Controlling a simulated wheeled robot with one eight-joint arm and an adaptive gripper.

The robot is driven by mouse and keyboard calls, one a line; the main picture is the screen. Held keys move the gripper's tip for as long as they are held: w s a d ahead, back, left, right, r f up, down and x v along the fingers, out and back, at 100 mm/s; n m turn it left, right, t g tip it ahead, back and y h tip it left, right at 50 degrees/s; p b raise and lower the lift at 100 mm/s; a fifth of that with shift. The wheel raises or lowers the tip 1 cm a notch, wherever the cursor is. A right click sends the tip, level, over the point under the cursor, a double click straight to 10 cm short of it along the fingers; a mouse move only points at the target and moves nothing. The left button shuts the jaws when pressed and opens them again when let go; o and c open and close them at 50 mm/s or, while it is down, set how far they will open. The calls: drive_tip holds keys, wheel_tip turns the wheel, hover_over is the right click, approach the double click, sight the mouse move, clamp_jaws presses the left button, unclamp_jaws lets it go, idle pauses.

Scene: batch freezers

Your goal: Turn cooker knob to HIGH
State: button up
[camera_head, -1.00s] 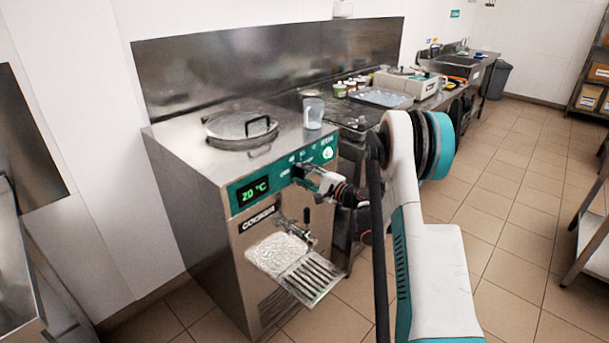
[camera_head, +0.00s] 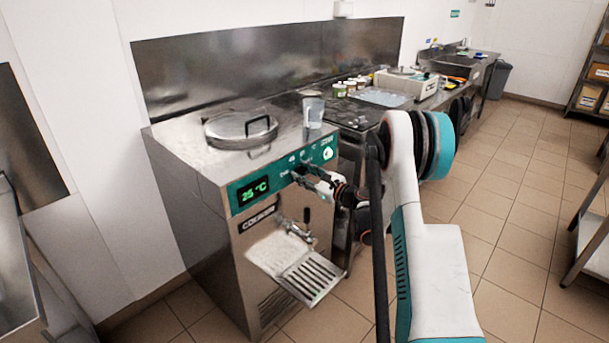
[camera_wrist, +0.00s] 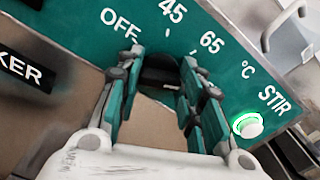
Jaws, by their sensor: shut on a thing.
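The cooker (camera_head: 250,215) is a steel cabinet with a green control panel, and its display (camera_head: 253,190) reads about 25 °C in green digits. The dark knob (camera_wrist: 160,72) sits on the panel, with OFF, 45 and 65 °C marked around it in the wrist view. My gripper (camera_wrist: 158,80) is shut on the knob, one finger on each side. In the head view my gripper (camera_head: 302,177) reaches the panel from the right and hides most of the knob. The knob's pointer cannot be made out, and no HIGH label shows.
A lit green STIR button (camera_wrist: 248,125) is right of the knob. A lidded pot opening (camera_head: 240,125) and a clear cup (camera_head: 313,112) are on the cooker top. A tap (camera_head: 300,226) and drip tray (camera_head: 308,277) project below the panel.

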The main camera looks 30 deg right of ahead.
drive_tip(key=shift+f+m, duration=0.1)
drive_tip(key=shift+m, duration=0.6)
drive_tip(key=o, duration=1.1)
drive_tip(key=shift+c, duration=0.2)
drive_tip(key=shift+s+d, duration=0.1)
drive_tip(key=v, duration=1.1)
drive_tip(key=shift+s, duration=0.4)
drive_tip(key=shift+d, duration=0.1)
